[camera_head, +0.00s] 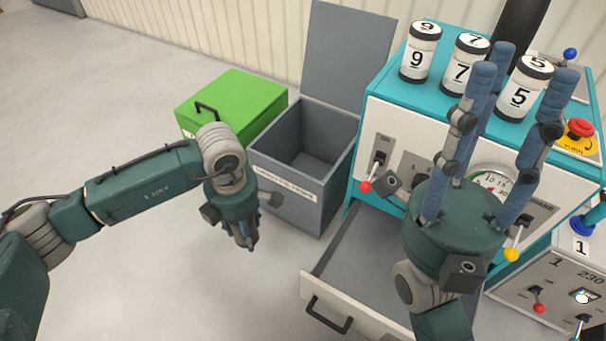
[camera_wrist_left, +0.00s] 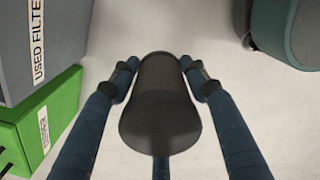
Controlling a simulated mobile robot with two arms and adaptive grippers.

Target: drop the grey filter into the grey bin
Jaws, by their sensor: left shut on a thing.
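My left gripper (camera_head: 243,240) points down over the floor, in front and to the left of the grey bin (camera_head: 287,204). In the left wrist view it is shut on the dark grey filter (camera_wrist_left: 160,105), with its fingers on both sides. I cannot make out the filter in the head view. The grey bin's lid stands open and its inside looks empty. Its wall with a "USED FILTE…" label shows at the upper left of the left wrist view (camera_wrist_left: 50,40). My right gripper (camera_head: 516,75) points up before the machine, fingers spread and empty.
A green bin (camera_head: 235,105) with a closed lid stands left of the grey bin. The teal and white machine (camera_head: 395,105) carries canisters marked 9 (camera_head: 420,52), 7 (camera_head: 465,65) and 5 (camera_head: 522,90). Its open drawer (camera_head: 330,270) sticks out. The floor at left is clear.

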